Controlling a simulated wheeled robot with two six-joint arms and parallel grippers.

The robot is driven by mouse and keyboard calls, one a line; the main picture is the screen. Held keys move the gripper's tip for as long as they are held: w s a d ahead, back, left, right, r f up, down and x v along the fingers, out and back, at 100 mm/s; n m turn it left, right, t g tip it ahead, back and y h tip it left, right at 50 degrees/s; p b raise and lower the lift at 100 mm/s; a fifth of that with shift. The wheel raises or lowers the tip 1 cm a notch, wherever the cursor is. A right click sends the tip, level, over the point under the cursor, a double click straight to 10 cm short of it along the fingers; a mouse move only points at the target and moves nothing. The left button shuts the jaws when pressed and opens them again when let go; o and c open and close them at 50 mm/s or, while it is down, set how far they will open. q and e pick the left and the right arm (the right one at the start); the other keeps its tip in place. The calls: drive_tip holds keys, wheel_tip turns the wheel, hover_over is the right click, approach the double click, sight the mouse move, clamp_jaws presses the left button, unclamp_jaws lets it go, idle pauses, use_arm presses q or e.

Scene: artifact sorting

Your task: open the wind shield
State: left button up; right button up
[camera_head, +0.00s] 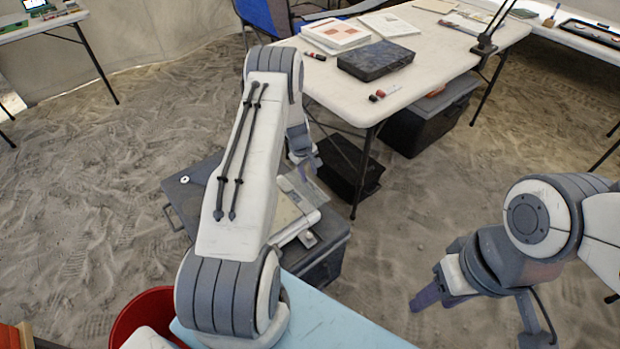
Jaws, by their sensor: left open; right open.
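A pale, flat device that looks like a balance (293,217) sits on a dark case in the middle of the camera_head view. A clear panel, which looks like the wind shield (312,194), stands tilted at its back right side. My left arm covers much of the device's left part. My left gripper (305,160) is just above and behind the clear panel, pointing down. It is open, and I cannot tell whether it touches the panel. My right gripper (478,312) is at the lower right, open and empty over the sand, well apart from the device.
The dark case (190,190) stands on sandy ground. A white table (330,85) with books and a black case (376,60) is behind it. A light blue surface (335,325) and a red bucket (125,320) are at the front.

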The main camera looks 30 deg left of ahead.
sight(301, 187)
use_arm(q)
drive_tip(key=shift+w+d+f, duration=0.1)
drive_tip(key=shift+w+f, duration=0.05)
drive_tip(key=shift+f, duration=0.6)
drive_tip(key=shift+w+d+f, duration=0.1)
drive_tip(key=shift+w+f, duration=0.05)
drive_tip(key=shift+f, duration=0.55)
clamp_jaws()
idle(0.4)
